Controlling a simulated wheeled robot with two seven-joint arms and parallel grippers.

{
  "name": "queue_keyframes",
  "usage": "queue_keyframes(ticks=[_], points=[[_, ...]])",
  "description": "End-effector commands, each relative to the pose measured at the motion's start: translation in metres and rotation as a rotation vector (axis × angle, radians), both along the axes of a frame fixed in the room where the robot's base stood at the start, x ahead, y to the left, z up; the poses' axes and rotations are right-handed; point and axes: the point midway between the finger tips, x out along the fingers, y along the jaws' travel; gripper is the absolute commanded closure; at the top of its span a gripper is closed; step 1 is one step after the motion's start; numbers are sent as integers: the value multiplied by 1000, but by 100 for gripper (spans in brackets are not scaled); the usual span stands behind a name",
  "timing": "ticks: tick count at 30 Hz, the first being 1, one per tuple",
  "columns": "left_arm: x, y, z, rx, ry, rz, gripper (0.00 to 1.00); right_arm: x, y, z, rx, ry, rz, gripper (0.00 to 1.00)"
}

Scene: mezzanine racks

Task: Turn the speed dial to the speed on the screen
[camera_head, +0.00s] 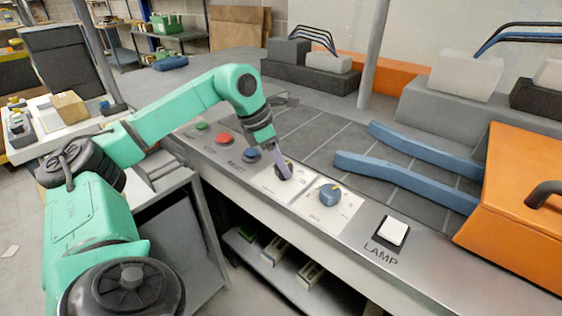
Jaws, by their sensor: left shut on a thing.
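A grey control panel (350,232) runs along the front of the bench. My left gripper (284,174) reaches down to a dark knob (281,168) on a white plate and is shut on it. The gripper hides much of this knob and its scale. A blue knob (327,197) with a yellow pointer mark sits on a second white plate just to the right, apart from the gripper. The lettering on both plates is too small to read, so I cannot tell which is the speed dial. No readable speed screen shows. My right gripper is out of view.
Green (201,126), red (222,138) and blue (251,155) buttons lie left of the gripped knob. A white switch (392,231) marked LAMP is to the right. Blue rails (400,180) and an orange housing (525,205) stand behind the panel.

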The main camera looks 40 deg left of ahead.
Motion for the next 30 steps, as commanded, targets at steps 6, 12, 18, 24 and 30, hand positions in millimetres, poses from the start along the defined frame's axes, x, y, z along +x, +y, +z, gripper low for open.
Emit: queue_keyframes(ticks=[6,12,18,24,30], points=[[-1,-1,1,2,-2,174,99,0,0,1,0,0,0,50],[-1,-2,2,2,-2,342,99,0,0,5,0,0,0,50],[-1,-3,2,1,-2,479,99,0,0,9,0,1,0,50],[-1,-3,2,0,-3,568,99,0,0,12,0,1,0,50],[-1,-3,1,1,-2,606,99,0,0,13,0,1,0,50]])
